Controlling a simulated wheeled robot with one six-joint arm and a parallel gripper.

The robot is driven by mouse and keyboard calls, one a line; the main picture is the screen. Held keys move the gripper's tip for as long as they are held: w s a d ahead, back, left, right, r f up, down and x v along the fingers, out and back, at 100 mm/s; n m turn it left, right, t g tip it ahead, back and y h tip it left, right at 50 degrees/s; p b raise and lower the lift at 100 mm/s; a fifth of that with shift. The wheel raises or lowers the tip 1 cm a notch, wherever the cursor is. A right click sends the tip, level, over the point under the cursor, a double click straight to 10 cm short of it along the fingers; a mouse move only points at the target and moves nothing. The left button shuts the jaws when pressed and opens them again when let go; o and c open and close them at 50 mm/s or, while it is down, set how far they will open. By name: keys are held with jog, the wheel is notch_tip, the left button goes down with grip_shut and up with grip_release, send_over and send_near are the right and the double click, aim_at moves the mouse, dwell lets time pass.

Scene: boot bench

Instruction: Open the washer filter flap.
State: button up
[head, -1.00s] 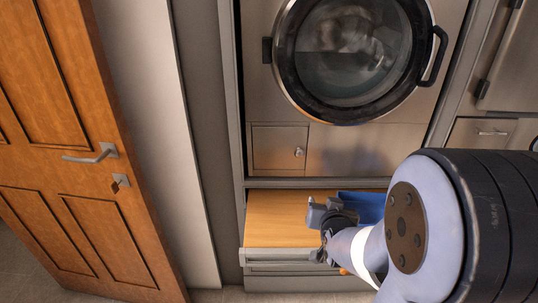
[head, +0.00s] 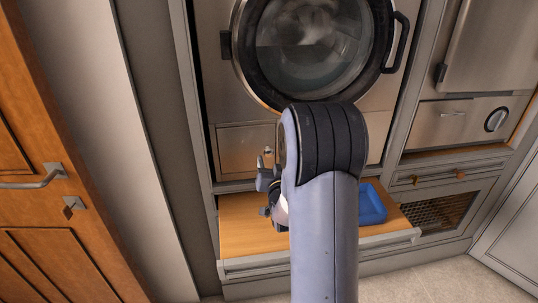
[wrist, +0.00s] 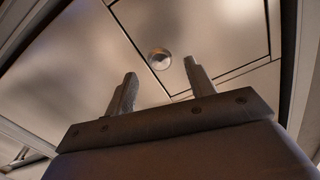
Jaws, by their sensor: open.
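The washer filter flap (head: 240,148) is a square metal panel at the lower left of the washer front, below the round door. It looks shut, flush with the panel around it. Its small round knob (head: 268,151) sits near its right edge. The knob also shows in the wrist view (wrist: 159,58), ahead of and between the fingertips. My gripper (wrist: 160,82) is open and empty, with its fingers apart and not touching the knob. In the head view my arm hides part of the gripper and the panel right of the flap.
The washer's round glass door (head: 312,40) is above the flap. A pulled-out wooden shelf (head: 245,222) juts out below, with a blue tray (head: 371,204) on it. A wooden door (head: 50,200) stands at the left. A drawer with a dial (head: 470,120) is at the right.

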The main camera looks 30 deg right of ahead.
aim_at(269, 154)
jog(key=shift+x, duration=1.85)
grip_shut()
